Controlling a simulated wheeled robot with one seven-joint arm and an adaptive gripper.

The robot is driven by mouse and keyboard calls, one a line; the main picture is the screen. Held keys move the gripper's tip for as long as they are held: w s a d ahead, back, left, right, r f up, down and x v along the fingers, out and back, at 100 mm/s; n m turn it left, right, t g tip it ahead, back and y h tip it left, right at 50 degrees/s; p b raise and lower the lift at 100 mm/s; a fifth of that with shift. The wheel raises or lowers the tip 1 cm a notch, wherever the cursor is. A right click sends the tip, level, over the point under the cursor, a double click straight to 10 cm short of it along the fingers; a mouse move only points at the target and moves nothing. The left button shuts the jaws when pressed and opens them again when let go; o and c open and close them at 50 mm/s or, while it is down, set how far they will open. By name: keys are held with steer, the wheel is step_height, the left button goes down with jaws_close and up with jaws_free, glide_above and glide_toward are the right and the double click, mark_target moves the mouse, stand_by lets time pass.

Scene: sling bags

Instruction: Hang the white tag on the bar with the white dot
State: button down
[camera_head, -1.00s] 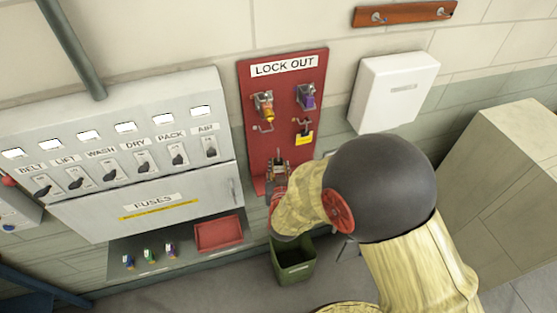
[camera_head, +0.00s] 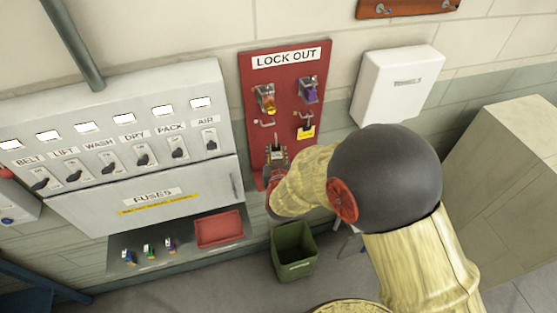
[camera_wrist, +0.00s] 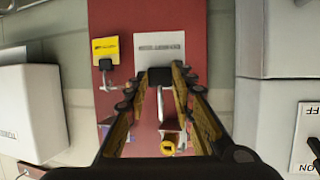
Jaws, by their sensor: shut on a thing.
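My gripper (camera_head: 276,152) is in front of the lower left of the red lock out board (camera_head: 284,170), below the left bar (camera_head: 264,122). In the wrist view my gripper (camera_wrist: 160,74) is shut at the edge of the white tag (camera_wrist: 160,48), which carries grey print. The tag extends beyond the fingertips, over the red board. A pale upright piece (camera_wrist: 160,100) shows between the fingers; I cannot tell whether it is a bar. The right bar (camera_head: 306,118) carries a yellow tag (camera_head: 306,132). The white dot is too small to make out.
An orange-yellow padlock (camera_head: 266,98) and a purple padlock (camera_head: 308,90) hang on the upper board. The grey fuse cabinet (camera_head: 150,200) is left, a white wall box (camera_head: 396,88) right. A green bin (camera_head: 296,262) stands below. A red tray (camera_head: 218,229) sits on the shelf.

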steer(key=shift+w+a+b, duration=0.25)
steer(key=shift+w, duration=0.6)
steer(key=shift+w+a+b, duration=0.25)
steer(key=shift+w+b, duration=0.05)
steer(key=shift+w, duration=0.6)
steer(key=shift+w+a+b, duration=0.25)
steer(key=shift+w, duration=0.6)
steer(key=shift+w+b, duration=0.15)
steer(key=shift+b, duration=0.3)
steer(key=shift+w+a+b, duration=0.2)
steer(key=shift+w+a, duration=0.05)
steer(key=shift+w, duration=0.55)
steer(key=shift+w+a+b, duration=0.2)
steer(key=shift+w, duration=0.55)
step_height(320, 180, down, 2)
steer(key=shift+f+b, duration=0.25)
steer(key=shift+b, duration=0.8)
